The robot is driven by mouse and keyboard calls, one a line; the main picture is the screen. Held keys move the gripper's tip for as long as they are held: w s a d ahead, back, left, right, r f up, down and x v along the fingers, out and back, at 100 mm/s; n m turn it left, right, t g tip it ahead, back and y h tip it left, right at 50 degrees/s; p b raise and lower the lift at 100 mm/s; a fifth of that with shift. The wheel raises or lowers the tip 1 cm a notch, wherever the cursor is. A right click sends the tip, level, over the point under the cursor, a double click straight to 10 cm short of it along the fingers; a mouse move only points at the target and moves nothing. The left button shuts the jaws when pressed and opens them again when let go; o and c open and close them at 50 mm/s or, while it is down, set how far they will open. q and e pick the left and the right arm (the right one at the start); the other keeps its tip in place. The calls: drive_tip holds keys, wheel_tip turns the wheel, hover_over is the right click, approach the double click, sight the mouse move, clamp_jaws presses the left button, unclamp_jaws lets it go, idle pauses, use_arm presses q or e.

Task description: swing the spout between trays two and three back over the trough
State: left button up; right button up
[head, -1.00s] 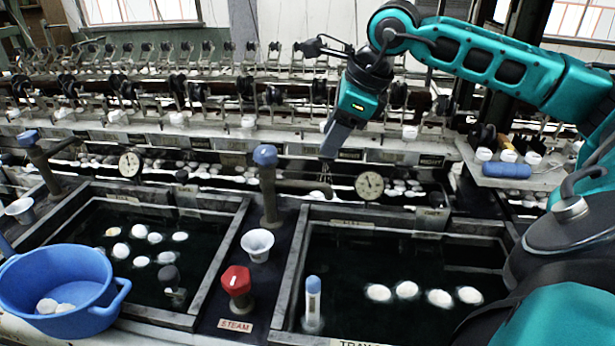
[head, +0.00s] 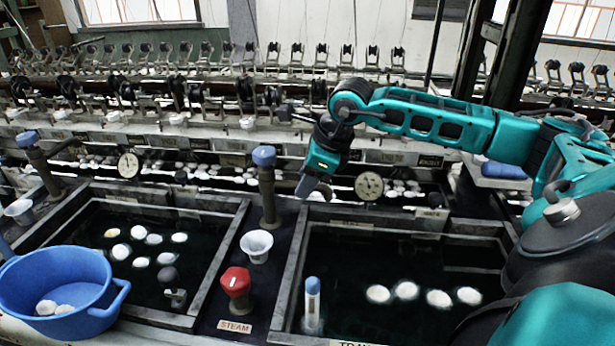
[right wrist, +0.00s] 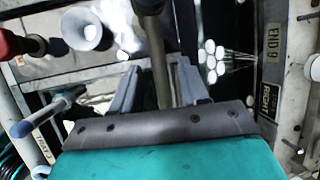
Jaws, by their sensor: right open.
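The spout post (head: 268,200) with its blue cap stands between the two dark water trays. Its pipe arm (head: 287,184) points right, toward the back edge of the right tray (head: 290,262); its end is hidden behind my right gripper (head: 312,188). In the right wrist view the pipe (right wrist: 158,62) runs between the two grey fingers of my right gripper (right wrist: 150,85), which are open on either side of it. I cannot tell whether they touch it. The trough (head: 215,172) with white cocoons runs behind the trays. My left gripper is not in view.
A white funnel (head: 257,243) and a red steam knob (head: 236,284) stand between the trays. A round gauge (head: 369,186) is just right of the gripper. A blue basin (head: 55,285) sits front left, and a blue-capped tube (head: 312,300) stands in the right tray.

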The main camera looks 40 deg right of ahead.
drive_tip(key=shift+c, duration=0.3)
clamp_jaws()
